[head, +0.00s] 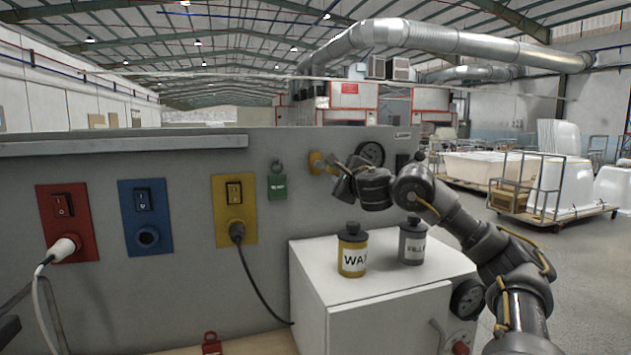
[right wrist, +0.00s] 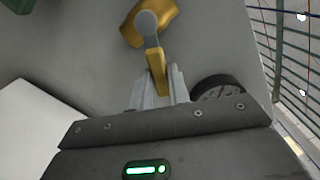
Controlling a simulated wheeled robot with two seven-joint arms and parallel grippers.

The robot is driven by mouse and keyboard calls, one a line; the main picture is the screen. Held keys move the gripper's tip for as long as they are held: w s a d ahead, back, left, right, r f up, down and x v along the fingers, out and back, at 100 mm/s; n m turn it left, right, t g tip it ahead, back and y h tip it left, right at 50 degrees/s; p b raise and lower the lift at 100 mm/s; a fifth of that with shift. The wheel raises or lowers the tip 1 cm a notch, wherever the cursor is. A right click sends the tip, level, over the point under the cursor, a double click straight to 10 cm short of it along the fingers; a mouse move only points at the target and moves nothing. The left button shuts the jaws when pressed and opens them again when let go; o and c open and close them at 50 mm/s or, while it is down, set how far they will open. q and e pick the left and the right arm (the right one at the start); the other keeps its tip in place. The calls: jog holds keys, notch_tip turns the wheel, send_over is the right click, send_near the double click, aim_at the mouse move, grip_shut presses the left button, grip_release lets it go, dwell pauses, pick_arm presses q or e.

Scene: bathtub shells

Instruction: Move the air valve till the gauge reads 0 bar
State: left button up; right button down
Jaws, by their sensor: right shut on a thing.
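The air valve (head: 316,162) is a yellow fitting on the grey panel, right of a green padlock. In the right wrist view the valve body (right wrist: 153,22) has a round grey pivot and a yellow lever running toward me. My right gripper (head: 338,174) is shut on the lever; its fingers (right wrist: 158,86) sit on both sides of the lever in the wrist view. The round dark gauge (head: 370,153) is just right of the valve, partly hidden by my gripper. It also shows edge-on in the wrist view (right wrist: 218,87). Its reading is not legible.
Red, blue and yellow switch plates (head: 144,215) are on the panel at left, with a white plug and a dark plug. A white cabinet (head: 385,320) below my right arm bears a WAX tin (head: 352,252) and a grey tin (head: 412,243). Another gauge (head: 467,298) is on the cabinet.

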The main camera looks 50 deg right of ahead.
dwell(0.5)
jog(key=c, duration=1.3)
grip_release()
jog(key=shift+d, duration=0.1)
jog(key=shift+s, duration=0.1)
jog(key=shift+s+a, duration=0.25)
jog(key=shift+a, duration=0.05)
jog(key=v, duration=1)
